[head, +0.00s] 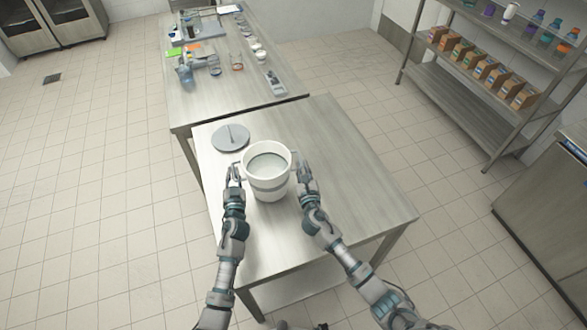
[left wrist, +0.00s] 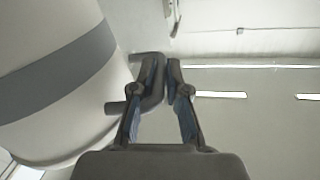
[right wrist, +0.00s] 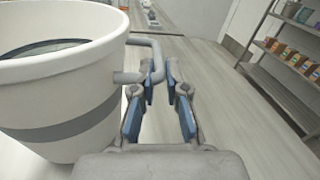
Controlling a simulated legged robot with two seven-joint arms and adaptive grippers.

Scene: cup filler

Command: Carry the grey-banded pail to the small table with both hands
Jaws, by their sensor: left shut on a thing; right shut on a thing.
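The grey-banded pail (head: 269,185) is white with a grey band and has an open top with pale grey contents. It appears upright over the near part of the steel table; I cannot tell whether its base touches the top. My left gripper (head: 237,170) is shut on its left handle; the pail's wall and band fill the left of the left wrist view (left wrist: 60,75). My right gripper (head: 302,168) is shut on its right handle, which shows in the right wrist view (right wrist: 150,50). The pail's far lower side is hidden.
A round grey lid-like disc (head: 231,138) lies behind the pail on the near table (head: 350,180). A farther table (head: 200,100) holds bottles, cups and a scale. A shelf rack (head: 450,90) stands at the right. The near table's right side is clear.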

